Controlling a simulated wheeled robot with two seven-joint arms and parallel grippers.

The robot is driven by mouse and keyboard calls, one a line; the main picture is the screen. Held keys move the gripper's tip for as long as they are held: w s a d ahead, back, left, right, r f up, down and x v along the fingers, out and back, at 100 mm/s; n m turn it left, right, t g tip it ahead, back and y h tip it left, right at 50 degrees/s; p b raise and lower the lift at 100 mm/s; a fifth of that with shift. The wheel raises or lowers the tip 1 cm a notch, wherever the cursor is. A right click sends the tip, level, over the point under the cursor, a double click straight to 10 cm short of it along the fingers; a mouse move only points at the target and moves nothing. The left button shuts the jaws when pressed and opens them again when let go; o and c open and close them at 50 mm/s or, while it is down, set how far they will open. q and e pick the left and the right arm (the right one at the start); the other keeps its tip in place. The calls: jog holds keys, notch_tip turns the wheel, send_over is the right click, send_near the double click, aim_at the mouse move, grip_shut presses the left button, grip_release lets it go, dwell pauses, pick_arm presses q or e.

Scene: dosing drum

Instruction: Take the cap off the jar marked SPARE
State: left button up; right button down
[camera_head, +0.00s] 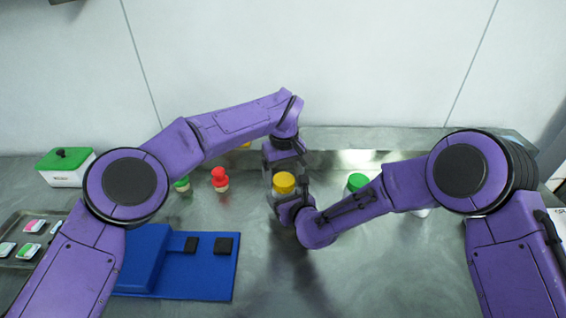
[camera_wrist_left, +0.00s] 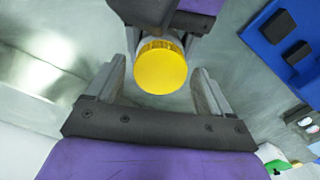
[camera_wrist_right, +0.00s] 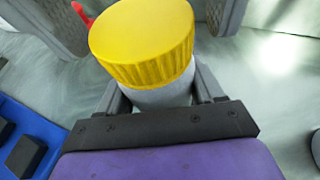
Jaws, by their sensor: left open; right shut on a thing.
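A pale jar with a ribbed yellow cap (camera_head: 284,182) stands near the middle of the bench. No SPARE marking shows on it in any view. My right gripper (camera_head: 289,198) is shut on the jar body; in the right wrist view the pale jar body (camera_wrist_right: 160,97) is between its fingers, below the cap. My left gripper (camera_wrist_left: 161,88) is open above the jar. In the left wrist view its fingers lie on either side of the yellow cap (camera_wrist_left: 160,68), with gaps showing between them and the cap.
A red-topped container (camera_head: 220,177) and a green-capped one (camera_head: 181,184) stand left of the jar. Another green cap (camera_head: 357,181) is to the right. A blue base (camera_head: 205,287), a green-lidded box (camera_head: 65,170) and a tray of small packs (camera_head: 15,222) are at left.

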pick_arm(q)
jog(key=shift+f, duration=0.25)
jog(key=c, duration=1.1)
jog(key=n, duration=0.5)
jog(key=shift+n, duration=0.3)
jog(key=n, duration=1.1)
jog(key=shift+n, duration=0.4)
jog(key=n, duration=0.9)
jog(key=shift+r, duration=0.1)
jog(key=n, duration=2.7)
jog(key=shift+r+n, duration=0.1)
jog(key=shift+n, duration=0.2)
